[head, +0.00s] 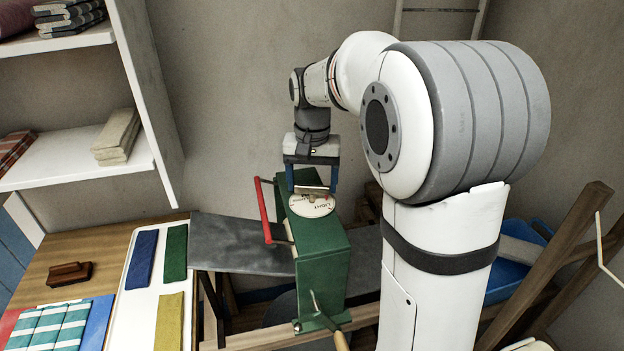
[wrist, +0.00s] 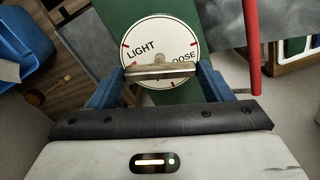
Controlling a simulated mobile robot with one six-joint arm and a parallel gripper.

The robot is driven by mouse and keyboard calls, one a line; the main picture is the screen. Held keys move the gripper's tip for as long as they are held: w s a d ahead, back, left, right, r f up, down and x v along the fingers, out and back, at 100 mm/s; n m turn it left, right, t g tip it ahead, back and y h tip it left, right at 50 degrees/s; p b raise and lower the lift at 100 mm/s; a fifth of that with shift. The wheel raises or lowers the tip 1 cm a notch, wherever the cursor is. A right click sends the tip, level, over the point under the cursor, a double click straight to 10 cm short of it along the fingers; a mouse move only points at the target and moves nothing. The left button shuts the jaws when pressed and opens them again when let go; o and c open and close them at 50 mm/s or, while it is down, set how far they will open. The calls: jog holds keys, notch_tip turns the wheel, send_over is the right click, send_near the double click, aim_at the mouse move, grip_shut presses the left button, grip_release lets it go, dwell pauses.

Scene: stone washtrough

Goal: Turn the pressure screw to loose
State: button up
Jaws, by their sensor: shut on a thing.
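The pressure screw (head: 312,189) is a short metal crossbar over a round white dial (head: 311,206) on top of the green mangle (head: 322,263). My gripper (head: 311,187) points down, with its blue fingers at the two ends of the bar, shut on it. In the wrist view the bar of the screw (wrist: 160,71) lies between the fingers of my gripper (wrist: 160,82). The dial there (wrist: 160,37) shows red marks, "LIGHT" at left and "OOSE" at right, partly covered. The lower dial is partly hidden; I cannot tell which mark the screw points to.
A red lever (head: 263,210) stands close left of the screw. A crank with a wooden grip (head: 340,341) sticks out at the front. A white board with folded cloths (head: 142,300) lies on the left table. Shelves (head: 75,165) stand at left, a blue tub (head: 505,278) at right.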

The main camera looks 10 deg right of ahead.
jog(key=m, duration=1.5)
jog(key=shift+r+m, duration=0.1)
jog(key=shift+m, duration=0.2)
jog(key=m, duration=0.3)
jog(key=shift+m, duration=0.3)
jog(key=m, duration=0.3)
jog(key=shift+m+p, duration=0.3)
jog(key=m, duration=0.4)
jog(key=shift+m, duration=1.8)
